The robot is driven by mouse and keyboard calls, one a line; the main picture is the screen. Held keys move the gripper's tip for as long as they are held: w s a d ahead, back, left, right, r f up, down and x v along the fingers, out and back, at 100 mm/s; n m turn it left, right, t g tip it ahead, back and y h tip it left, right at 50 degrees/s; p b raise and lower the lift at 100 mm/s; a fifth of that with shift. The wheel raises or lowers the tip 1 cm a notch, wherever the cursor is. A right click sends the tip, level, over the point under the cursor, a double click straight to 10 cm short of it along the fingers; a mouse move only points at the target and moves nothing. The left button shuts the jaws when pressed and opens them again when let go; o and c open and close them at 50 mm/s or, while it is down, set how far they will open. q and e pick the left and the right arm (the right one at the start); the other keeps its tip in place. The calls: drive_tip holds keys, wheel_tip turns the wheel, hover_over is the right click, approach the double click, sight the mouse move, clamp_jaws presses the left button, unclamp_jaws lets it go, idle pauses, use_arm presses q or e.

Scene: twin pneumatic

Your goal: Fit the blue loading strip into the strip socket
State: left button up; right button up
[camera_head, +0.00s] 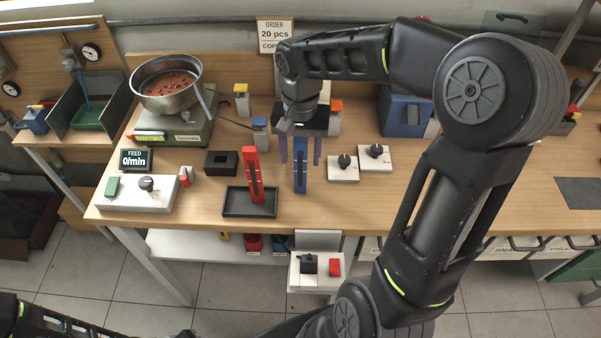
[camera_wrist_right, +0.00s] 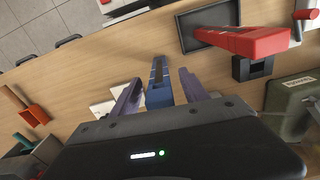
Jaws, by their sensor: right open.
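The blue loading strip (camera_head: 300,176) stands roughly upright to the right of the black tray, at the middle of the bench. In the right wrist view the strip (camera_wrist_right: 158,92) lies between the two fingers. My right gripper (camera_head: 300,161) is open above and around it, with a finger on each side and gaps visible. I cannot tell whether the strip's foot touches the bench. A black block with a square opening (camera_head: 222,163), which looks like the strip socket, sits left of the strip; it also shows in the wrist view (camera_wrist_right: 252,68). My left gripper is not in view.
Two white knob boxes (camera_head: 342,170) stand close on the right. A steel bowl (camera_head: 166,83) on a green machine is at the back left. My right arm covers the bench's right part.

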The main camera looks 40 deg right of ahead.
drive_tip(key=shift+c, duration=0.5)
clamp_jaws()
idle(1.0)
